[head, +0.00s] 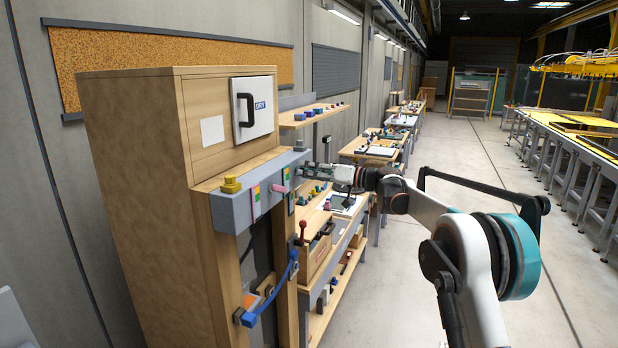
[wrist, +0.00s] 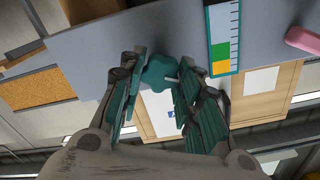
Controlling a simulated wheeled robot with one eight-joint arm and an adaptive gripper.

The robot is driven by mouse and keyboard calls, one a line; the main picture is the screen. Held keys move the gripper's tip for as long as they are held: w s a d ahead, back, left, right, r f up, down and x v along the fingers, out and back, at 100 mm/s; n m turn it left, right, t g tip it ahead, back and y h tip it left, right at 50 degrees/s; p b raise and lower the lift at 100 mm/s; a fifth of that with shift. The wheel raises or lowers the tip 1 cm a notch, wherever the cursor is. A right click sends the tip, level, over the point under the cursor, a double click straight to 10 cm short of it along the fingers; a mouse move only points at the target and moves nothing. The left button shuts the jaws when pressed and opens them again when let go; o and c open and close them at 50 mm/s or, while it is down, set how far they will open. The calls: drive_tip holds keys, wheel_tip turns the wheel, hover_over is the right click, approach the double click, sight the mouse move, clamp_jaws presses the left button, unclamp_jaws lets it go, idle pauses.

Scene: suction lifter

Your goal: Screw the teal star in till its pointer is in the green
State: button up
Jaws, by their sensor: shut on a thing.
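The teal star (wrist: 159,72) is a lobed knob against the grey panel in the wrist view. My gripper (wrist: 162,76) is shut on it, one dark-green ribbed finger on each side. A short pale pointer (wrist: 172,80) sticks out at its lower right, close to the right finger. The upright scale (wrist: 224,38) stands to the right of the star, with green and orange blocks at its lower end and a pale part above. The pointer's tip is outside the green, lower than it in the picture. In the head view my gripper (head: 309,172) reaches the grey panel's right end and hides the star.
A pink handle (wrist: 303,40) is on the panel right of the scale. The head view shows the grey panel (head: 240,212) with a yellow knob (head: 231,185), a wooden cabinet (head: 140,160) and a blue-handled lever (head: 268,300).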

drive_tip(key=n+b, duration=0.1)
drive_tip(key=n, duration=0.8)
drive_tip(key=n+b, duration=0.2)
drive_tip(key=n, duration=0.7)
drive_tip(key=n+b, duration=0.2)
drive_tip(key=n, duration=0.8)
drive_tip(key=shift+s+a+f, duration=0.1)
drive_tip(key=shift+s+f, duration=0.1)
drive_tip(key=shift+f, duration=0.2)
idle(1.0)
idle(0.4)
drive_tip(key=o, duration=1.1)
drive_tip(key=shift+r, duration=0.1)
